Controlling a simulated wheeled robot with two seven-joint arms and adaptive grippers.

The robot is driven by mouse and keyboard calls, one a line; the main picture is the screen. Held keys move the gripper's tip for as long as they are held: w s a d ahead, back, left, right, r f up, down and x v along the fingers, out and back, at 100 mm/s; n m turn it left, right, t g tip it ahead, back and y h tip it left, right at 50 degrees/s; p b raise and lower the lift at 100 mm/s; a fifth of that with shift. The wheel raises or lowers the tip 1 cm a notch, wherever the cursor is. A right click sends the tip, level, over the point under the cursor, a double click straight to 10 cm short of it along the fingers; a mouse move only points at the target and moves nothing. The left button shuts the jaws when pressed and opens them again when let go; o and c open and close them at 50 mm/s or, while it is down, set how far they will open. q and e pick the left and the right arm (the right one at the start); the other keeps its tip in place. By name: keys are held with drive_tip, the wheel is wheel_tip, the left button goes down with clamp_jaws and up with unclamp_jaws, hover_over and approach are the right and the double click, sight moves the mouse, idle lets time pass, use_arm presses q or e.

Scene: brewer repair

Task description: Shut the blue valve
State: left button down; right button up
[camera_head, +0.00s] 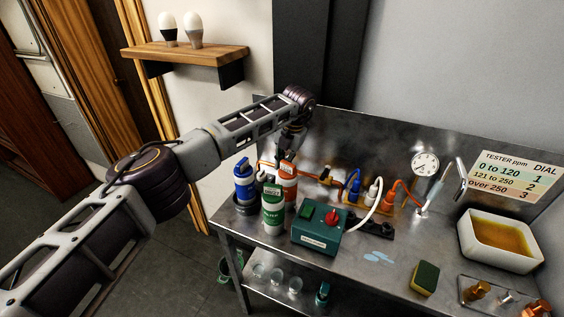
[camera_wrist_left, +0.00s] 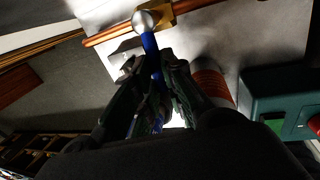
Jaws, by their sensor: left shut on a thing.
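The blue valve shows in the left wrist view as a blue lever (camera_wrist_left: 149,42) under a round silver cap (camera_wrist_left: 145,21). The cap sits on a brass body (camera_wrist_left: 165,11) on a copper pipe (camera_wrist_left: 108,35). My left gripper (camera_wrist_left: 156,72) is shut on the blue lever, with one finger on each side of it. In the head view my left gripper (camera_head: 287,157) points down at the back left of the steel bench, and I cannot make out the lever there. My right gripper is not in view.
Near my left gripper stand a blue canister (camera_head: 243,182), a green-and-white canister (camera_head: 273,212) and an orange-and-white canister (camera_head: 288,183). A green box with a red knob (camera_head: 320,231) is to the right. A sponge (camera_head: 424,278) and a white basin (camera_head: 478,250) are farther right.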

use_arm(q)
drive_tip(key=c, duration=1.9)
unclamp_jaws()
drive_tip(key=o, duration=0.4)
drive_tip(key=shift+d, duration=0.1)
drive_tip(key=shift+r, duration=0.2)
drive_tip(key=v, duration=1.1)
drive_tip(key=shift+r, duration=0.35)
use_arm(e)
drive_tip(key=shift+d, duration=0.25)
use_arm(q)
drive_tip(key=shift+f, duration=0.1)
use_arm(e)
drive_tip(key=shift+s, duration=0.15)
